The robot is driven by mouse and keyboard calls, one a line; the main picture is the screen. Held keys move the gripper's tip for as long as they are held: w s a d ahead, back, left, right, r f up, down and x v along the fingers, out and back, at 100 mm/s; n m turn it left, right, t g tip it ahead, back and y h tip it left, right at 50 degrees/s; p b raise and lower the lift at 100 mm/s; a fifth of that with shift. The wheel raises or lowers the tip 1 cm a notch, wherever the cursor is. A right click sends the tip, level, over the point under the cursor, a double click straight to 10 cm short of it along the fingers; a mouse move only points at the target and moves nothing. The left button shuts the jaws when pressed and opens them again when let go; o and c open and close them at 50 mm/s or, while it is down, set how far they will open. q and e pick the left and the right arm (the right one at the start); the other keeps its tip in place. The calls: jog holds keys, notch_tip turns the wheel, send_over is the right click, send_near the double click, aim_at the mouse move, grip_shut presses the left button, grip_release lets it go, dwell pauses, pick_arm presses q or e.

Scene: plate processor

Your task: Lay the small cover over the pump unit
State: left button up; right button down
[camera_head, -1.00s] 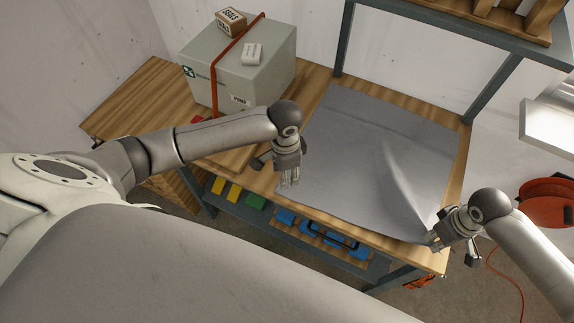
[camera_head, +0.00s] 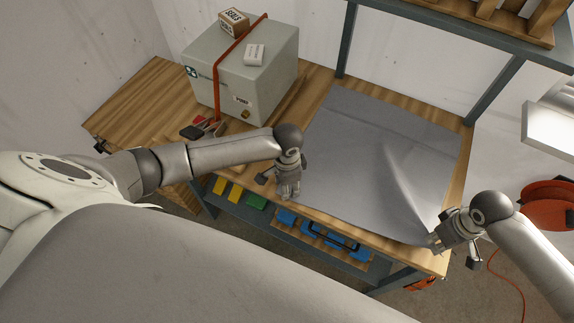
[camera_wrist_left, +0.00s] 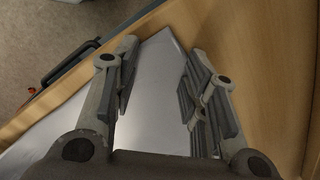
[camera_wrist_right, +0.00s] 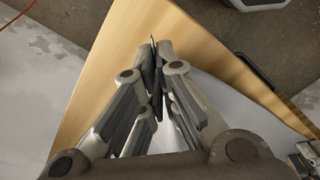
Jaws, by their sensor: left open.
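The cover is a grey sheet (camera_head: 370,160) spread on the bench top, with a raised fold running to its near right corner. My right gripper (camera_head: 436,243) is at that corner; in the right wrist view its fingertips (camera_wrist_right: 157,50) are together, with the sheet (camera_wrist_right: 230,100) between and beside them. My left gripper (camera_head: 288,194) is open at the near left corner of the sheet. In the left wrist view that corner (camera_wrist_left: 160,75) shows between the spread fingers (camera_wrist_left: 160,75). A grey box (camera_head: 245,75) labelled PUMP, apparently the pump unit, stands back left, uncovered, with a red strap.
A small carton (camera_head: 233,22) and a white block (camera_head: 254,54) sit on the box. A red and black tool (camera_head: 202,128) lies before it. The wooden bench (camera_head: 135,98) has free room at left. A shelf (camera_head: 455,22) stands behind; a red reel (camera_head: 550,204) is at right.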

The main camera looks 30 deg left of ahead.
pick_arm(q)
jog(key=shift+f, duration=0.1)
grip_shut()
dwell(0.3)
jog(key=shift+r, duration=2.55)
